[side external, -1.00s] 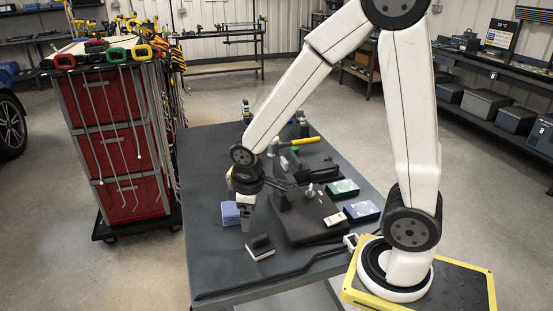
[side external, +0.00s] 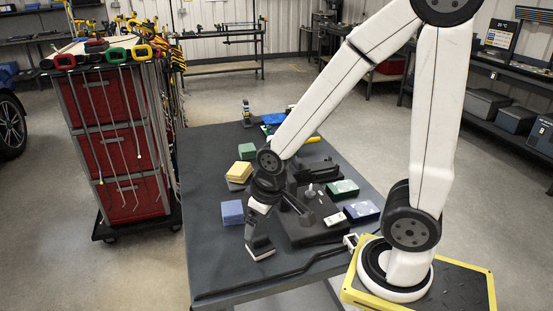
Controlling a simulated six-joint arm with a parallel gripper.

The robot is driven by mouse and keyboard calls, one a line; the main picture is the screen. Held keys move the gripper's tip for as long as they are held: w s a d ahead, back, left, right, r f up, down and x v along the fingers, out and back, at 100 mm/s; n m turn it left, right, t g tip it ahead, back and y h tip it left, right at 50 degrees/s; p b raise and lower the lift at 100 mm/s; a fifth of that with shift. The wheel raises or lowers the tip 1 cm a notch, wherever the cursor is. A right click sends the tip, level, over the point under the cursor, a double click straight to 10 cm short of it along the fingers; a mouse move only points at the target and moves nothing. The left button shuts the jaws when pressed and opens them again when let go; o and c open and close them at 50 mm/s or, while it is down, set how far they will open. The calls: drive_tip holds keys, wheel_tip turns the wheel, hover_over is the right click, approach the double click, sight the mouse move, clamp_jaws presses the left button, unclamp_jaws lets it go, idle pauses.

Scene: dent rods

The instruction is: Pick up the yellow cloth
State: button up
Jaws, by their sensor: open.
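The yellow cloth (side external: 239,169) is a small folded stack on the grey table, left of my arm. My gripper (side external: 251,234) points down near the table's front, in front of and to the right of the yellow cloth and apart from it. Its fingers are at the dark-topped block with a pale base (side external: 261,248). I cannot tell whether they touch it. The gripper is open, and the yellow cloth is not in it.
A blue folded cloth (side external: 232,212) lies between the yellow cloth and my gripper. A green one (side external: 246,151) lies behind the yellow cloth. A black case (side external: 312,226) stands to the right. A long black bar (side external: 275,273) lies along the front. The table's left side is clear.

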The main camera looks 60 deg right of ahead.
sight(235, 171)
idle(0.8)
